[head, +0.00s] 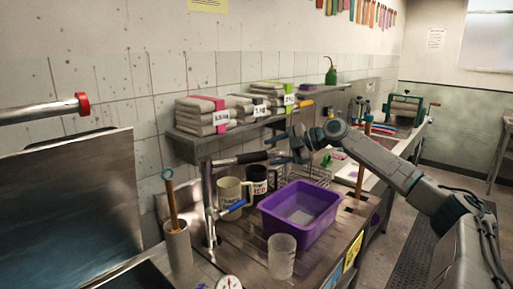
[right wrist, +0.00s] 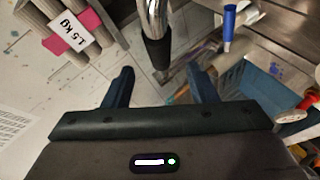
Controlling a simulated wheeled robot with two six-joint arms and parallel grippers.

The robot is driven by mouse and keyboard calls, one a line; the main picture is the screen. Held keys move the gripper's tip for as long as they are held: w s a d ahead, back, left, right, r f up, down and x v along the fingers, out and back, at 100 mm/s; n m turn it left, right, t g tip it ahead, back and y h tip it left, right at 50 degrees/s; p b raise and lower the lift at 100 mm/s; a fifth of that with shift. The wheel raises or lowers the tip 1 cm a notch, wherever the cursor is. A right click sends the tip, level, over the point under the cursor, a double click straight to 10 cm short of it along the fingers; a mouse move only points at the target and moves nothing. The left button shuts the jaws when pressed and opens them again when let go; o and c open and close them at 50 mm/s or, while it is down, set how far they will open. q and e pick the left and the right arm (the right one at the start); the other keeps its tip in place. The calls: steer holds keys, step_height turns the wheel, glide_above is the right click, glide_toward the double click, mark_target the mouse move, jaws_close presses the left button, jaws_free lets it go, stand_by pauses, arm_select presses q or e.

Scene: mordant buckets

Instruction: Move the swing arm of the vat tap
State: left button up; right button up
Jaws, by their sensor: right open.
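The vat tap is a metal post (head: 209,205) standing at the sink's edge, with a blue lever (head: 232,208) on it. Its swing arm (head: 238,159) reaches right from the top and ends in a black sleeve. In the right wrist view the chrome swing arm (right wrist: 154,15) comes down from the top edge, its black end (right wrist: 158,52) lying just ahead of and between the fingertips. My right gripper (head: 272,149) is open and empty beside that black end; its two fingers (right wrist: 160,74) show apart in the right wrist view. My left gripper is out of view.
A pot with a wooden stick (head: 178,247) stands left of the post.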

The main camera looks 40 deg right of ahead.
mark_target(257, 156)
steer(key=p+x, duration=0.4)
steer(key=x, duration=0.1)
steer(key=shift+w+a+r, duration=0.1)
steer(key=shift+a+r, duration=0.05)
steer(key=shift+p+x, duration=0.3)
steer(key=shift+x, duration=0.55)
jaws_close()
steer(key=shift+a, duration=0.1)
